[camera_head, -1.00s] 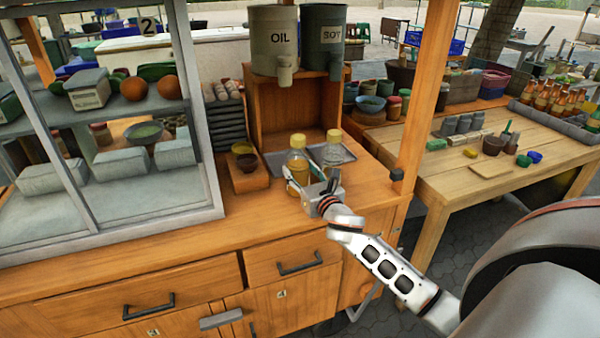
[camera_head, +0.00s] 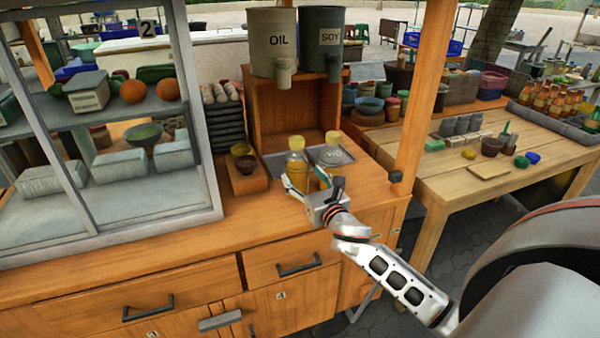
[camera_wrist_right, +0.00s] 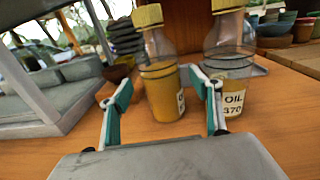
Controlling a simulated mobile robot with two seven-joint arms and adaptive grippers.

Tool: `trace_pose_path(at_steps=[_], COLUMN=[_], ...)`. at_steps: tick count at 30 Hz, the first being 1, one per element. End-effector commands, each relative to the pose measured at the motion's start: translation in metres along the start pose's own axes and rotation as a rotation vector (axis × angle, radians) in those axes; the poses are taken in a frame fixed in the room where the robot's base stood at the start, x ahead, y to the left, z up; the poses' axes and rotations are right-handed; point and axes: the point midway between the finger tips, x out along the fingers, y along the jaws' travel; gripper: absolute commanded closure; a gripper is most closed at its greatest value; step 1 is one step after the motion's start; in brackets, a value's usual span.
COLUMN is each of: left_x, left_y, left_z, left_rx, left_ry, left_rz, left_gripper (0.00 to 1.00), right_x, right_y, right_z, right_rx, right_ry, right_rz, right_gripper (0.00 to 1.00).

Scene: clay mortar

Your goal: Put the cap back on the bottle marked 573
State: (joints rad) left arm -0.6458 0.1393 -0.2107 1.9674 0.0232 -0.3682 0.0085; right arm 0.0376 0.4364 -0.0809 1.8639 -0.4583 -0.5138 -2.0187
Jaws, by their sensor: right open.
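Two clear bottles of yellow-brown liquid stand upright on the wooden counter, each with a yellow top. The left bottle (camera_head: 298,173) has its yellow cap (camera_head: 296,143) on its neck; its label is turned sideways and unreadable in the right wrist view (camera_wrist_right: 165,98). The right bottle (camera_head: 332,157) stands just behind, and its label in the right wrist view (camera_wrist_right: 232,72) seems to read OIL 370. My right gripper (camera_head: 307,187) is open, its fingers on either side of the left bottle; whether they touch it is unclear. No 573 mark is legible. My left gripper is out of view.
A grey tray (camera_head: 276,160) lies behind the bottles, below the OIL (camera_head: 277,45) and SOY (camera_head: 322,45) dispensers. A small wooden stand with bowls (camera_head: 246,184) is left of them. A wooden post (camera_head: 420,100) rises to the right. The front counter is clear.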

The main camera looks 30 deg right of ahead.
Motion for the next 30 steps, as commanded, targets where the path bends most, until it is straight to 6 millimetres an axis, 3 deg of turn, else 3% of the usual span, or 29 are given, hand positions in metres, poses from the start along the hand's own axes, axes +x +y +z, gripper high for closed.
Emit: trace_pose_path(at_steps=[6, 12, 18, 30], left_x=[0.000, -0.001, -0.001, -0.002], left_y=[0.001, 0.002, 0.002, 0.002], left_z=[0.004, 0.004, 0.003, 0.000], left_rx=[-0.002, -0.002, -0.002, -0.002], left_ry=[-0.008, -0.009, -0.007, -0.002], left_rz=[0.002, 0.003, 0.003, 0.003], left_gripper=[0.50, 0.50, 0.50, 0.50], right_x=[-0.046, -0.076, -0.089, -0.090], right_y=[0.000, 0.000, 0.000, 0.000], right_z=[-0.001, 0.000, 0.001, 0.001], right_rx=[-0.001, 0.000, 0.000, 0.000], right_ry=[0.002, 0.000, -0.001, -0.001], right_rz=[0.000, 0.001, 0.000, 0.000], right_gripper=[0.37, 0.37, 0.37, 0.37])
